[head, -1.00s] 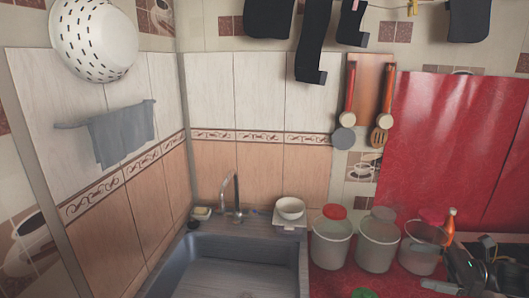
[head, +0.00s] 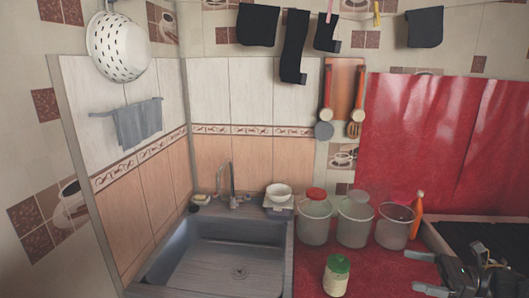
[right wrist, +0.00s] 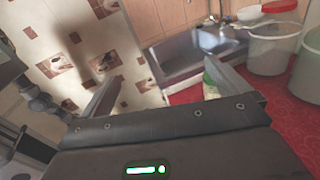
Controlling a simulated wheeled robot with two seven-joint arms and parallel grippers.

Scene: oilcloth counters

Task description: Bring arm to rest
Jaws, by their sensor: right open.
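My right gripper (head: 422,272) is at the lower right of the head view, above the red counter. Its two fingers point left and stand apart, with nothing visible between them. In the right wrist view, the same gripper (right wrist: 166,88) shows its fingers spread wide. A jar with a green lid (head: 337,275) stands on the counter to the left of the gripper, apart from it. Part of this jar (right wrist: 212,84) shows behind a finger in the wrist view. My left gripper is not in view.
A grey sink (head: 225,257) is left of the red counter (head: 312,262). Several clear containers stand along the back, with a white bowl (head: 278,191) beside them. An orange bottle (head: 417,212) and a dark stove (head: 490,240) are near my right arm. Socks hang high above.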

